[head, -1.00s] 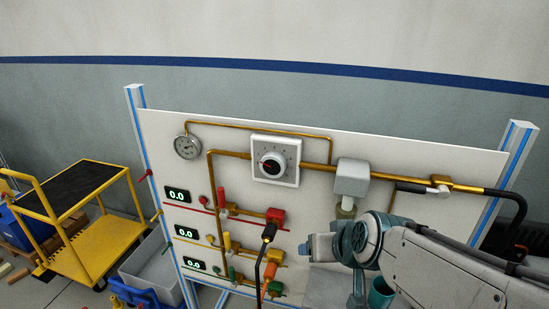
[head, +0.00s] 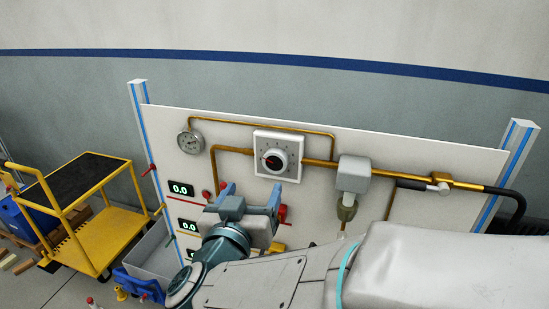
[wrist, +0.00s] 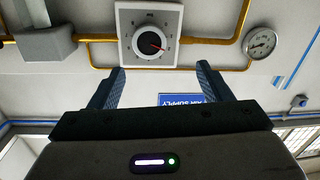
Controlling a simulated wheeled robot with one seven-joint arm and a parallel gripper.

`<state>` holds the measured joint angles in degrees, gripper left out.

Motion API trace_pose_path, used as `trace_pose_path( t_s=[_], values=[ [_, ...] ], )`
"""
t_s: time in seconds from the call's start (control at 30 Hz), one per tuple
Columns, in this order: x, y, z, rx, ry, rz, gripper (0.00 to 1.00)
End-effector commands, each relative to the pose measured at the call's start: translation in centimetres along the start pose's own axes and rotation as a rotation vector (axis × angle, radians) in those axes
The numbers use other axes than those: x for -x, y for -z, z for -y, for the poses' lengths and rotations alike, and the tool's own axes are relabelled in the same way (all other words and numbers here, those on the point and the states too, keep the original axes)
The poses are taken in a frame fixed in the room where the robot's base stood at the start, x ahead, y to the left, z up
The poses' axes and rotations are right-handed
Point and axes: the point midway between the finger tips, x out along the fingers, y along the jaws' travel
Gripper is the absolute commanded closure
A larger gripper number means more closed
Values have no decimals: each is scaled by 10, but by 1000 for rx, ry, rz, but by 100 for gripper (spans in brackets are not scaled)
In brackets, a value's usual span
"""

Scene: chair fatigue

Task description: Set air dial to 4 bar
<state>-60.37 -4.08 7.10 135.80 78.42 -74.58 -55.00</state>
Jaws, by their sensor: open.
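The air dial (head: 275,160) is a black round knob with a red mark, set in a white square plate with a scale on the upright panel. In the head view the red mark is on the knob's left side; the scale numbers are too small to read. It also shows in the wrist view (wrist: 149,40), which looks upside down. My gripper (head: 252,193) is open and empty, just below the dial plate and apart from it. Its two blue fingers (wrist: 160,82) point toward the panel on either side of the dial in the wrist view.
A round pressure gauge (head: 190,141) sits left of the dial, joined by brass pipes. A grey block (head: 353,175) is on the pipe to the right. Displays (head: 180,189) reading 0.0 are at lower left. A yellow cart (head: 80,225) stands left of the panel.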

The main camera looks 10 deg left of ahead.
Motion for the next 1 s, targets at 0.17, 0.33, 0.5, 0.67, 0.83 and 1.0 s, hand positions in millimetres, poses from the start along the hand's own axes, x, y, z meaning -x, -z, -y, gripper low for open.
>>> trace_pose_path(
  t_s=[0.17,0.33,0.5,0.67,0.83,1.0],
  values=[
    [14,0,-4,48,-72,-9,28],
    [2,0,-7,55,-87,-9,28],
    [-30,1,-10,56,-87,-9,28],
    [-65,2,-13,55,-87,-9,28],
    [-96,2,-16,55,-86,-10,28],
    [-115,2,-16,54,-84,-11,28]
  ],
)
